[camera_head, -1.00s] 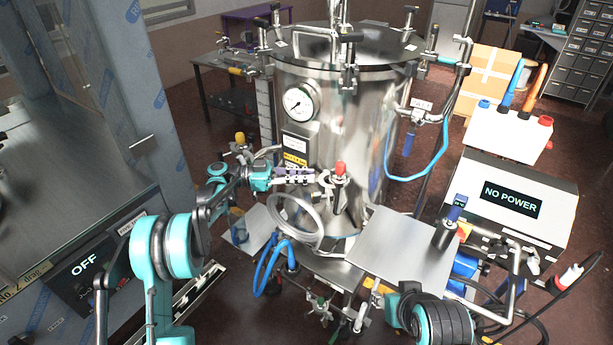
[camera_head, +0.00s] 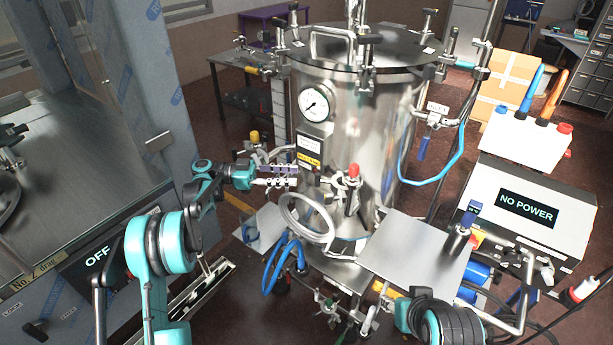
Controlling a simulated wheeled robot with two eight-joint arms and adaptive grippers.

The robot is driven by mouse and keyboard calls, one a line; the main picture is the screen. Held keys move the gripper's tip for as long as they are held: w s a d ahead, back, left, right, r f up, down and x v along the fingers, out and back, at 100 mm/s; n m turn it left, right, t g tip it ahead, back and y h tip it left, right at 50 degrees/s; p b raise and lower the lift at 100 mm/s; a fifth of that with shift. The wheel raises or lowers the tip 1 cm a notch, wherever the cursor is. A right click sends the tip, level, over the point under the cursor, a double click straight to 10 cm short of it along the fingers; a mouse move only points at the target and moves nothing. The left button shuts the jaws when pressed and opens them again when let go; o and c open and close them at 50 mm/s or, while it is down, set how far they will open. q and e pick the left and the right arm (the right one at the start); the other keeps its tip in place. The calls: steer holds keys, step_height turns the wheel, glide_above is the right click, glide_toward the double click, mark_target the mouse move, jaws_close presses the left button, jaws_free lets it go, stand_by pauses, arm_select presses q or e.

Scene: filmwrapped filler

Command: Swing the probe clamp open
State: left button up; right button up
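A clamp-like fitting with a red knob (camera_head: 353,170) stands at the front of the steel tank (camera_head: 380,130). I take it for the probe clamp, but its jaw is too small to tell whether it is open or shut. My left gripper (camera_head: 282,177) points right toward it from the left, clear of it. Its two fingers lie one above the other with a narrow gap, and nothing shows between them. My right arm (camera_head: 450,322) shows only in part at the bottom right; its gripper is not in view.
A metal ring handle (camera_head: 307,220) sits just below my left gripper. Blue hoses (camera_head: 283,262) hang beneath it. A flat metal plate (camera_head: 415,248) juts out at the tank's lower right. A control box reading NO POWER (camera_head: 527,207) stands at right.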

arm_select(q)
steer(key=shift+a, duration=1.7)
